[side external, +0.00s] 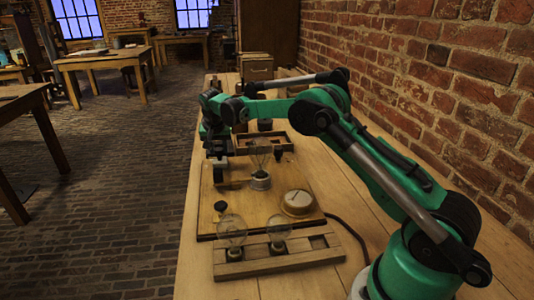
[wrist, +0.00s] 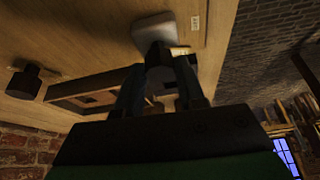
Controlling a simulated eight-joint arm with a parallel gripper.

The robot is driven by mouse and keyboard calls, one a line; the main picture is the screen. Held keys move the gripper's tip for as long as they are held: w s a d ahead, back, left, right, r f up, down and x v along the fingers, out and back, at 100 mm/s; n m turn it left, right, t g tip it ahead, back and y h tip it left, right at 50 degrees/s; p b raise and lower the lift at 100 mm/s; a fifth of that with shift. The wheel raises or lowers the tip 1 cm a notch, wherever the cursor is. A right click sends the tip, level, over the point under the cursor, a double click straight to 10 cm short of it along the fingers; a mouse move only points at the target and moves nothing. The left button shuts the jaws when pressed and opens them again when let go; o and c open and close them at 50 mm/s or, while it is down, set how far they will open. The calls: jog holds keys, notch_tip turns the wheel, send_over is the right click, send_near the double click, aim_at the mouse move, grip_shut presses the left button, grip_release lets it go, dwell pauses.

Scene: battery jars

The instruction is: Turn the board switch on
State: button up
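The wooden board (side external: 235,222) lies on the long bench, with a bulb in a socket (side external: 260,180) near its middle. My gripper (side external: 220,178) is low over the board's far left part. In the wrist view, my gripper's dark fingers (wrist: 160,78) stand apart. My gripper hides this spot in the side view.
A cream round dome (side external: 297,203) and a black knob (side external: 220,207) are on the board. A wooden rack with bulbs (side external: 290,262) lies in front. A compartmented tray (side external: 283,143) stands behind. The brick wall (side external: 430,80) borders the bench on the right.

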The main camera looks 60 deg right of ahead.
grip_shut()
jog(key=shift+m, duration=0.4)
jog(key=m+g, duration=0.1)
jog(key=m, duration=0.2)
jog(key=shift+w+h, duration=0.1)
jog(key=shift+h, duration=0.3)
jog(key=shift+m+g, duration=0.3)
jog(key=shift+m, duration=0.9)
jog(key=o, duration=0.6)
grip_release()
jog(key=shift+a, duration=0.1)
